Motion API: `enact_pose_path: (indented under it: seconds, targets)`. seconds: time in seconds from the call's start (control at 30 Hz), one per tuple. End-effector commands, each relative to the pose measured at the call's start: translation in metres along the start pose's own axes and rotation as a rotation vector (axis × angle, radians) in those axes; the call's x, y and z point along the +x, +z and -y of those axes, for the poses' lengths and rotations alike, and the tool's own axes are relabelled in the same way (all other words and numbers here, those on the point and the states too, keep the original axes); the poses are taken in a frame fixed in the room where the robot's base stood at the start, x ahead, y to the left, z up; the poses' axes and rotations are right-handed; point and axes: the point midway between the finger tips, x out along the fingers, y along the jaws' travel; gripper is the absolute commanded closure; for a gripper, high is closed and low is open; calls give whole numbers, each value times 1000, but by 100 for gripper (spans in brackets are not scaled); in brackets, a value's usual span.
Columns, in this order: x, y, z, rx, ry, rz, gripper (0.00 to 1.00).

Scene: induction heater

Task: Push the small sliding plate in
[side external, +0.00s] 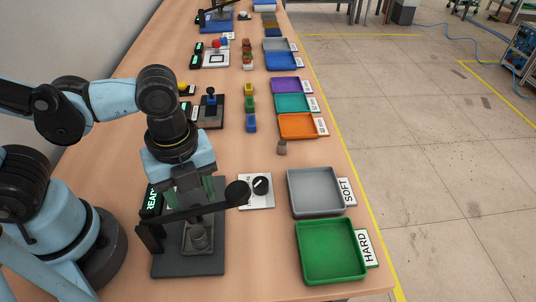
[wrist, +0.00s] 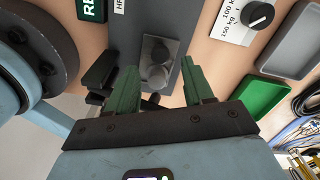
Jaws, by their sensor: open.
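The small sliding plate (side external: 187,246) is a grey plate on the dark base of the press (side external: 165,266). A short grey cylinder (side external: 199,240) stands on it. In the wrist view, the plate (wrist: 172,46) lies ahead of the fingers, with the cylinder (wrist: 157,76) on it near their tips. My gripper (side external: 196,196) is above the press, behind the black lever in the side view. Its two green fingers are apart and empty in the wrist view (wrist: 161,80). The lever partly hides the fingertips in the side view, and I cannot tell whether they touch anything.
The black lever with a ball knob (side external: 238,193) crosses the press. A dial (side external: 261,185) is on a white panel to the right. A grey SOFT tray (side external: 291,207) and a green HARD tray (side external: 301,272) stand further right.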

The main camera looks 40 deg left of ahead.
Motion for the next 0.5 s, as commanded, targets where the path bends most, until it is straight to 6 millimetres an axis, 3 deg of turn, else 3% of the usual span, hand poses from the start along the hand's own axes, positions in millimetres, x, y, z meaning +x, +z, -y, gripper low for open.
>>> enact_pose_path:
  seconds: [0.5]
  targets:
    - [-62, 0, -1, 1, 1, -1, 48]
